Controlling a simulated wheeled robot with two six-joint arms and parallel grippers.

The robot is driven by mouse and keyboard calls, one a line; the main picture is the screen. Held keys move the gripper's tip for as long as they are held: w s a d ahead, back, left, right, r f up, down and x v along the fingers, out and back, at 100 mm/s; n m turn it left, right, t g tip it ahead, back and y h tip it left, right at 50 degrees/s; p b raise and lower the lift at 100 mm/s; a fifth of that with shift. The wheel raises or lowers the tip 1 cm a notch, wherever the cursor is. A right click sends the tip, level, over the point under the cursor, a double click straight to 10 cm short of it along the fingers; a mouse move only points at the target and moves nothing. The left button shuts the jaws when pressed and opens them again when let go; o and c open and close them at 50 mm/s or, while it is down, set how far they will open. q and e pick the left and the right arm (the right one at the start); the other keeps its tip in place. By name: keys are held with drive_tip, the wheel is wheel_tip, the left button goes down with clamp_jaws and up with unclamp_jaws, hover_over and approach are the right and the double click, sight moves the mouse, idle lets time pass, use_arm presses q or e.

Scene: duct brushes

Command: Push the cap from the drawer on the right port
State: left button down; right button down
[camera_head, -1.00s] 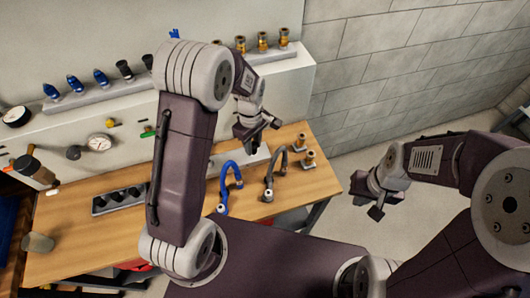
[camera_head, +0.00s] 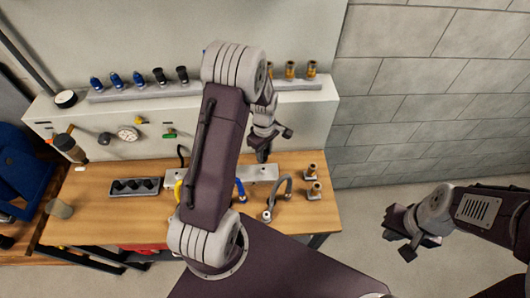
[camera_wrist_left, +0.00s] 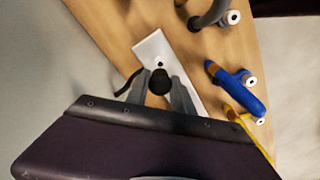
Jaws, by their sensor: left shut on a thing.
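My left gripper (camera_head: 264,154) is over the pale port block (camera_head: 262,173) on the wooden bench. In the left wrist view the left gripper (camera_wrist_left: 160,94) is shut on a round black cap (camera_wrist_left: 158,82). The block (camera_wrist_left: 150,45) lies behind and below the cap there, and a small dark hole shows in it just beyond the cap. I cannot tell whether the cap touches the block. My left arm covers part of the block in the head view. My right gripper (camera_head: 410,234) is out over the floor at the right, away from the bench; its jaw opening is unclear.
A dark tray (camera_head: 135,186) lies to the left. A shelf (camera_head: 120,90) holds several nozzles behind.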

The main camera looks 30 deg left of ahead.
use_arm(q)
drive_tip(key=shift+s+a+f+b, duration=0.15)
drive_tip(key=shift+f+b, duration=0.8)
drive_tip(key=shift+f, duration=0.2)
wheel_tip(320, 180, down, 3)
drive_tip(key=b, duration=0.2)
drive_tip(key=shift+b, duration=0.35)
drive_tip(key=shift+f, duration=0.3)
drive_tip(key=shift+r, duration=0.1)
idle(0.6)
drive_tip(key=shift+f, duration=0.55)
idle(0.3)
drive_tip(key=c, duration=1)
unclamp_jaws()
